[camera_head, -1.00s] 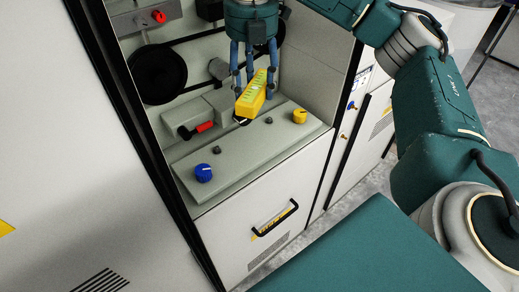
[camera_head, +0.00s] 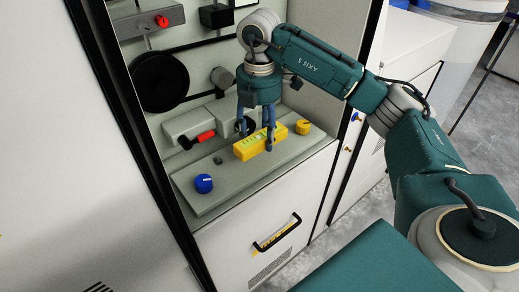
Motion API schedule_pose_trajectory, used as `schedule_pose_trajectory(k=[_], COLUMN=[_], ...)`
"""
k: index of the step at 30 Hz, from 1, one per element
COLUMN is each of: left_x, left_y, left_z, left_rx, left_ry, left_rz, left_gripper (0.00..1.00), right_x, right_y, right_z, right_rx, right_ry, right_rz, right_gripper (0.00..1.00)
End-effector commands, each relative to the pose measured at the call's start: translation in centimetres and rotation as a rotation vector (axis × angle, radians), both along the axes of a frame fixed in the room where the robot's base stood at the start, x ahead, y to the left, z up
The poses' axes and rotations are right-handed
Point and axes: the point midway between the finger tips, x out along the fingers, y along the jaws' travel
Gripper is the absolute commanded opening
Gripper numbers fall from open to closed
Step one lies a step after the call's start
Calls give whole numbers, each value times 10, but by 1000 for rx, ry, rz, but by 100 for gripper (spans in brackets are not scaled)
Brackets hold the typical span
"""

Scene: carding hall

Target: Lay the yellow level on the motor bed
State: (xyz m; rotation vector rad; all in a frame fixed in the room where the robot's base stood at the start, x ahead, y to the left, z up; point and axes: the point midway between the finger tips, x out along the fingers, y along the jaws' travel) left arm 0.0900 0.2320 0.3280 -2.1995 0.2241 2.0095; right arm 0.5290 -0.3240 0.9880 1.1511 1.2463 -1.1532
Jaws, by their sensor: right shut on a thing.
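The yellow level (camera_head: 249,147) is a short yellow block with pale green markings on top. My right gripper (camera_head: 256,143) is shut on it, its blue fingers pointing down around the block. The level lies roughly flat at the surface of the motor bed (camera_head: 226,194), a grey-green plate inside the open machine cabinet. I cannot tell whether the level touches the bed or hangs just above it. My left gripper does not show.
A blue knob (camera_head: 203,183) stands at the bed's left end and a yellow knob (camera_head: 303,127) at its right. A motor with a red part (camera_head: 205,136) and a black pulley (camera_head: 158,79) are behind. The cabinet frame (camera_head: 150,165) bounds the left.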

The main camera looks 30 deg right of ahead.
Motion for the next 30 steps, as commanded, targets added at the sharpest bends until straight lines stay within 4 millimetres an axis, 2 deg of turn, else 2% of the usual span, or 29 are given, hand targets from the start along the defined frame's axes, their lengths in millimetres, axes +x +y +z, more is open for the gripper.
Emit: schedule_pose_trajectory(k=[5,13,25,26,28,30], left_x=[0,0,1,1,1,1], left_y=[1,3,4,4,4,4], left_z=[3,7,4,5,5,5], left_rx=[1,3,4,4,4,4], left_ry=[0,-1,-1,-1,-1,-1], left_rz=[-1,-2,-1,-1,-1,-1], left_gripper=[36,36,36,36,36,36], right_x=[0,0,0,0,0,0], right_y=[0,0,0,0,0,0], right_z=[-14,-49,-56,-57,-56,-56], right_rx=[0,1,0,0,0,0], right_ry=[1,1,0,1,1,1], right_rz=[0,0,0,1,1,1], right_gripper=[10,10,10,51,64,68])
